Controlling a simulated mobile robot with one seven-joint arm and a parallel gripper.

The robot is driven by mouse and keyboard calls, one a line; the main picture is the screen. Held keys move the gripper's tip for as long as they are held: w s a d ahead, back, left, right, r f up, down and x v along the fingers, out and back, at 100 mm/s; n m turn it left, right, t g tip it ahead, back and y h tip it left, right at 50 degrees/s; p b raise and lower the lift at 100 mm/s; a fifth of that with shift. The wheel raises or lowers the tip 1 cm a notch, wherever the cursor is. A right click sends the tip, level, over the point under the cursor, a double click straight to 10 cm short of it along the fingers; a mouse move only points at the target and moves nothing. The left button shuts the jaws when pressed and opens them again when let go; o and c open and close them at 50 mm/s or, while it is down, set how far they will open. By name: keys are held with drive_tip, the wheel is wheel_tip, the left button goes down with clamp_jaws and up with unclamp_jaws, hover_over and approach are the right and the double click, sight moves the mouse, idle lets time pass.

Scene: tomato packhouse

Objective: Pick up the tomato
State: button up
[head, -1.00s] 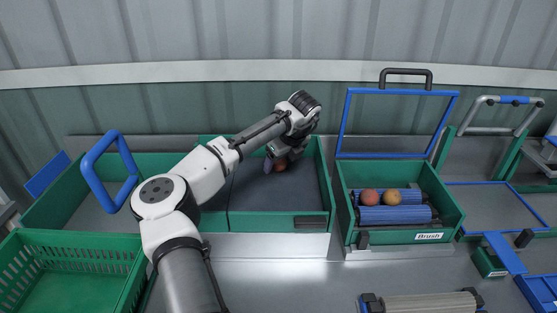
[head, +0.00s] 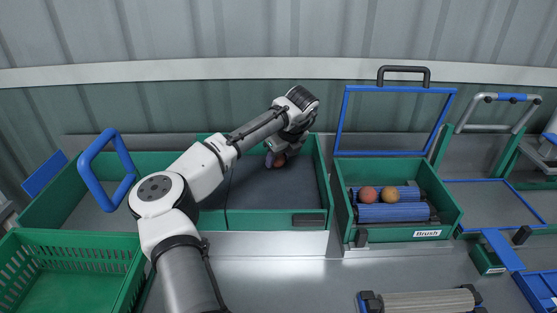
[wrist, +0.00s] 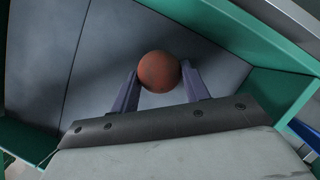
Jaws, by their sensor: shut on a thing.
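A red-brown tomato (wrist: 158,71) is between the two purple-grey fingers of my gripper (wrist: 160,82) in the wrist view. My gripper is shut on it, with a finger against each side. In the head view the tomato (head: 279,161) shows partly at my gripper (head: 274,157), low inside the green-walled bin (head: 322,190) with a dark grey floor. Whether the tomato touches the floor is hard to tell. My wrist hides part of it in the head view.
The green bin walls (wrist: 262,48) stand close around my gripper. To the right is an open Brush box (head: 388,236) with blue rollers and two round fruits. A green crate (head: 70,238) stands at front left.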

wheel_tip(320, 180, up, 19)
drive_tip(key=b, duration=0.2)
drive_tip(key=shift+b, duration=0.4)
